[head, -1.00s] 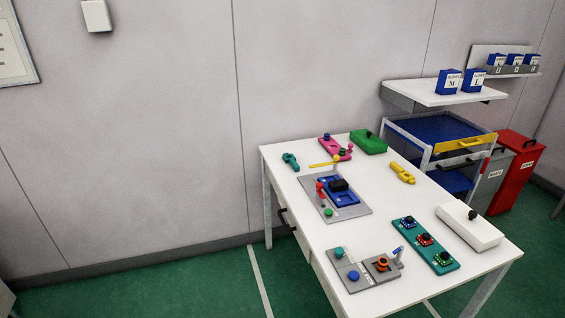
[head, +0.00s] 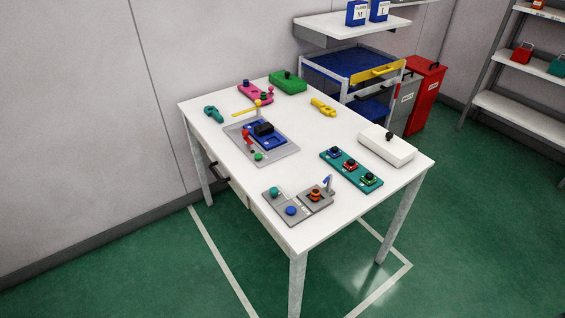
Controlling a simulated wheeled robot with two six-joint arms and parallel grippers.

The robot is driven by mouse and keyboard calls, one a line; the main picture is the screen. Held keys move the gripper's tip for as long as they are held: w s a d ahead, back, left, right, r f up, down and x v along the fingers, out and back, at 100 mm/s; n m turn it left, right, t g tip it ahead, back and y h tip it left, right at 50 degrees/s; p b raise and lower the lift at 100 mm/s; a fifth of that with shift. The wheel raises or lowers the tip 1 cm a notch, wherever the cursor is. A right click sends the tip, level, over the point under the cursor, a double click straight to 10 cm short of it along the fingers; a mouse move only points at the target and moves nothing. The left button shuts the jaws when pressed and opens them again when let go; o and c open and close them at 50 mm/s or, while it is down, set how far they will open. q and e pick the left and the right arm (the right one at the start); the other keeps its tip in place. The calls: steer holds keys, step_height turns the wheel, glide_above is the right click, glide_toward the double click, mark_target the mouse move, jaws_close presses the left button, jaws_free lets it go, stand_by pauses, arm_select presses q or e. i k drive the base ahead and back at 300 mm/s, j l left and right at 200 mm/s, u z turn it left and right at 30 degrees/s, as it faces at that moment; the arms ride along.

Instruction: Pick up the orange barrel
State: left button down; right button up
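The orange barrel (head: 315,193) is a small orange and dark piece. It sits on the right part of a grey plate (head: 283,212) at the table's near corner. A teal knob (head: 274,191) and a blue knob (head: 291,210) are on the left part of that plate. A small post with a blue tip (head: 327,183) stands just behind the barrel, to its right. Neither of my grippers shows in the head view.
The white table (head: 225,110) also bears a teal board (head: 351,171), a white box (head: 387,146), a grey fixture with a blue tray (head: 262,139), a yellow tool (head: 323,107) and a green box (head: 288,82). Green floor (head: 450,230) is open at the right.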

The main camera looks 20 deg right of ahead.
mark_target(315, 193)
steer(key=i+l, duration=0.1)
steer(key=l, duration=0.4)
steer(key=i+l, duration=0.1)
steer(key=l, duration=0.35)
steer(key=i+l+u, duration=0.1)
steer(key=l, duration=0.4)
steer(key=i+l, duration=0.1)
steer(key=l, duration=0.4)
